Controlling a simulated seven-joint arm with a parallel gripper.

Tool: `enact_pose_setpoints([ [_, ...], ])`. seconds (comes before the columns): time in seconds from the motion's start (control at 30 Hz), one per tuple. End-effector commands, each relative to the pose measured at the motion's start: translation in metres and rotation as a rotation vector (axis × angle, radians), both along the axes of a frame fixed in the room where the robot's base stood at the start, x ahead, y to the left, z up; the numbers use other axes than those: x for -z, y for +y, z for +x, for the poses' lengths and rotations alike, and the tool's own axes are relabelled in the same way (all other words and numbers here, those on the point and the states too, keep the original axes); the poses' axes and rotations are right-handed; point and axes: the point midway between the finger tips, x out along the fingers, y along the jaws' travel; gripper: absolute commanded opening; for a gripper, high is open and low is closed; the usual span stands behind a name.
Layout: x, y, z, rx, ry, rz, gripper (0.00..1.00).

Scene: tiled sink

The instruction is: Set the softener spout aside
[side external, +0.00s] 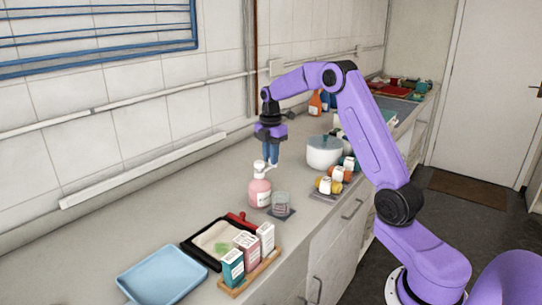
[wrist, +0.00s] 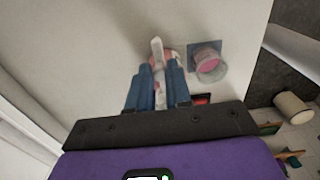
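The pink softener bottle (side external: 260,192) stands upright on the counter, with a white pump spout (side external: 259,166) at its top. My gripper (side external: 272,163) points down with its blue fingers right at the spout's height, just right of the bottle's neck. In the wrist view the white spout (wrist: 157,50) runs between the two fingertips of my gripper (wrist: 160,66), over the pink bottle, which is mostly hidden. The gap between the fingers is narrow. I cannot tell whether they press on the spout.
A clear cup (side external: 281,202) on a dark coaster stands right of the bottle. In front are a black tray (side external: 190,250), several small boxes on a wooden tray and a blue tray (side external: 163,273). A white pot (side external: 323,153) stands behind. The counter left of the bottle is clear.

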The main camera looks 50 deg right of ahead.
Motion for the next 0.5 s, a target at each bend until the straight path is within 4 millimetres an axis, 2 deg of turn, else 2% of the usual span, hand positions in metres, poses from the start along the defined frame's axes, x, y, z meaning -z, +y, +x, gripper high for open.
enact_pose_setpoints([
  [0.03,-0.0016,0.0006,0.0017,-0.002,-0.007,-0.002,0.34],
  [0.07,-0.0015,0.0006,0.0016,-0.002,-0.007,-0.002,0.44],
  [0.37,-0.0011,0.0004,0.0007,0.0,-0.003,-0.001,0.44],
  [0.5,-0.0099,0.0001,0.0011,0.0,-0.005,-0.002,0.44],
])
